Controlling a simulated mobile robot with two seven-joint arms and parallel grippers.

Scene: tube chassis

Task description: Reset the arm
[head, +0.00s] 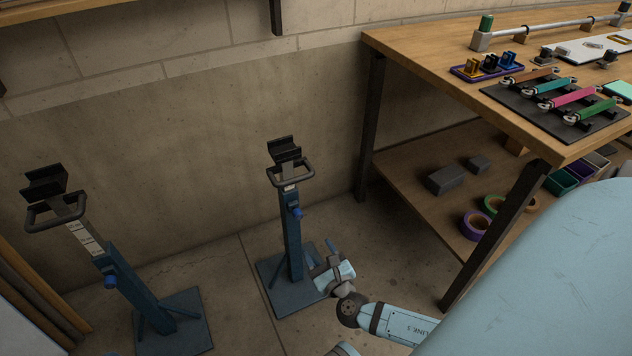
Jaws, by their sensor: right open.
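My right gripper (322,249) is low in the middle of the head view, with its light-blue arm coming in from the lower right. Its jaws are open, and I see nothing between them. It is just right of the base of a blue stand (291,235) and overlaps that base in the picture; I cannot tell whether they touch. My left gripper is out of view.
A second blue stand (131,285) is at the left. A wooden workbench (420,50) at the right holds colored tools, with grey blocks and tape rolls on its lower shelf (411,183). A concrete wall (180,160) is behind. Some floor (390,250) between stand and bench is clear.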

